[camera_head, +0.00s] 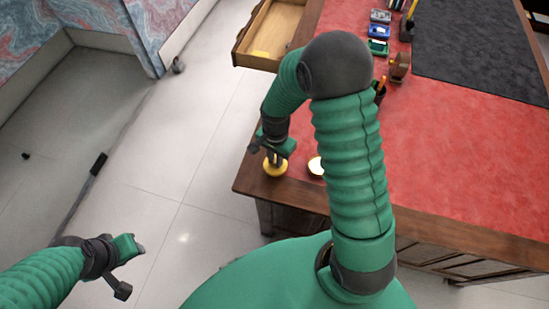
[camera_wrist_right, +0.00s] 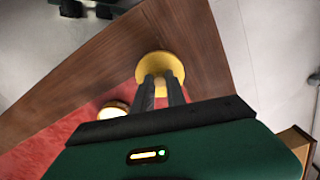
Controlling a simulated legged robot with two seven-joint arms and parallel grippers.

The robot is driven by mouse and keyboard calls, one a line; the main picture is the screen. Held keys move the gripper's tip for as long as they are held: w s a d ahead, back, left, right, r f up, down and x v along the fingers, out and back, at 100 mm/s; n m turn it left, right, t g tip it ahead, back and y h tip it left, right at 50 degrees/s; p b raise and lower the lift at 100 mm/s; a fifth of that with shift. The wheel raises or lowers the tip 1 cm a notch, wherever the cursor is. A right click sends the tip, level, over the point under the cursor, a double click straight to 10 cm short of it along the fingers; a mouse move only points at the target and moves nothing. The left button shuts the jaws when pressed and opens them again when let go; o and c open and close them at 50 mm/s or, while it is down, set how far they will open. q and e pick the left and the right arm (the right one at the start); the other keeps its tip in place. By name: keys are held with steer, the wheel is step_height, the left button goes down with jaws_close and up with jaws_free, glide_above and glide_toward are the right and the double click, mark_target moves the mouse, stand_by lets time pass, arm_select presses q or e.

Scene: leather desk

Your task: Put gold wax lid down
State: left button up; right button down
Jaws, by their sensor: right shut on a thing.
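The round gold wax lid (camera_head: 274,170) is at the near left corner of the desk, over the wooden border. It also shows in the right wrist view (camera_wrist_right: 160,65). My right gripper (camera_wrist_right: 160,88) is shut on the lid's small knob, with its fingers on either side of it. I cannot tell whether the lid touches the wood. In the head view the right gripper (camera_head: 277,154) is just above the lid. A round pale wax container with a gold rim (camera_head: 316,166) stands on the red leather to the right, partly hidden by my arm. My left gripper (camera_head: 130,248) is over the floor, away from the desk.
The desk's wooden edge (camera_head: 250,178) runs close beside the lid. An open drawer (camera_head: 280,28) sticks out at the far left side. Toy-like cars (camera_head: 378,30), a tape dispenser (camera_head: 399,66) and a pen holder (camera_head: 379,92) stand farther back. A dark mat (camera_head: 480,50) lies at the back right.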

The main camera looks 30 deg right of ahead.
mark_target(274, 160)
steer(key=shift+w+d, duration=0.15)
steer(key=shift+w, duration=0.45)
steer(key=shift+w+f, duration=0.15)
steer(key=shift+f, duration=0.05)
step_height(274, 160, down, 3)
steer(key=shift+r, duration=0.15)
steer(key=shift+f, duration=0.25)
steer(key=c, duration=1.4)
jaws_free()
steer(key=shift+d, duration=0.25)
steer(key=shift+o, duration=0.2)
steer(key=shift+a, duration=0.2)
